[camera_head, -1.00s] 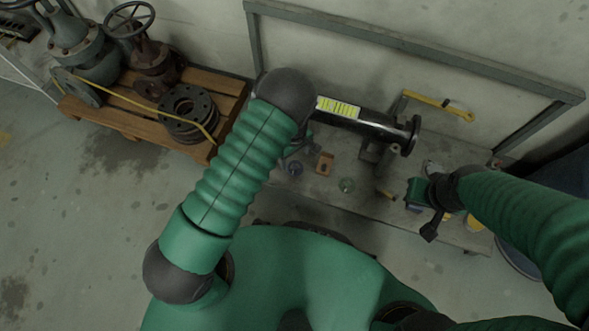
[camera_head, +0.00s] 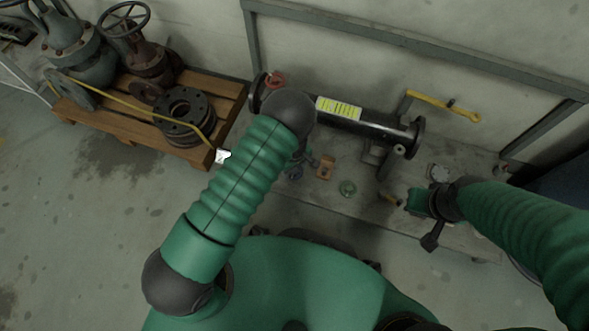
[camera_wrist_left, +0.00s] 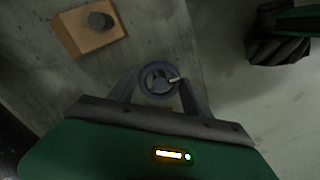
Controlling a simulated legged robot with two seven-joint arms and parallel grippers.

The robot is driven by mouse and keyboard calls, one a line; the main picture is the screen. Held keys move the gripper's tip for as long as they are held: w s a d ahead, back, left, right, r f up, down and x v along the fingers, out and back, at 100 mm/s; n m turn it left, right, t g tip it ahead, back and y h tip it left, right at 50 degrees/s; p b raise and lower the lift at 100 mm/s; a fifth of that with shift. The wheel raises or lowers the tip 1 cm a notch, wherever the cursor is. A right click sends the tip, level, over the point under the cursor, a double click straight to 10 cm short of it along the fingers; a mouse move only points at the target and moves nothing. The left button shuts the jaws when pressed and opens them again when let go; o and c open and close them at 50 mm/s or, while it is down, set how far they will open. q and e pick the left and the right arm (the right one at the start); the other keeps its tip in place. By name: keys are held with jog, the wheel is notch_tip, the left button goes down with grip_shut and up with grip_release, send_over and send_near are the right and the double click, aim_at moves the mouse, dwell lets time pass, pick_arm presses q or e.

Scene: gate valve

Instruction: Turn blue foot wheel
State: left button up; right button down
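The blue foot wheel (camera_wrist_left: 159,79) is a small dark blue handwheel with spokes, in the middle of the left wrist view. In the head view it shows small and dark (camera_head: 294,172) beside my left arm. My left gripper (camera_wrist_left: 159,82) has its two dark fingers apart, one on each side of the wheel. I cannot tell whether they touch its rim. In the head view my left gripper (camera_head: 300,158) is mostly hidden behind my forearm. My right gripper (camera_head: 418,201) is over the right part of the bench; its fingers are unclear.
A black pipe (camera_head: 376,124) with a yellow-green label lies across the grey bench (camera_head: 330,198). A yellow lever (camera_head: 443,105) stands behind. A pallet (camera_head: 105,123) with valves and flanges is at left.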

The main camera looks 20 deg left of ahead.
pick_arm(q)
jog(key=c, duration=0.5)
jog(key=shift+r+m+p, duration=0.2)
jog(key=shift+m+p, duration=0.65)
jog(key=shift+m, duration=0.15)
jog(key=m+p, duration=0.2)
jog(key=m, duration=0.1)
jog(key=m+p, duration=0.1)
jog(key=m, duration=0.4)
jog(key=shift+p, duration=0.35)
jog(key=m, duration=0.2)
jog(key=m+p, duration=0.1)
jog(key=m, duration=0.1)
jog(key=shift+w+a+f+m, duration=0.1)
jog(key=shift+f+m, duration=0.05)
jog(key=shift+m, duration=0.15)
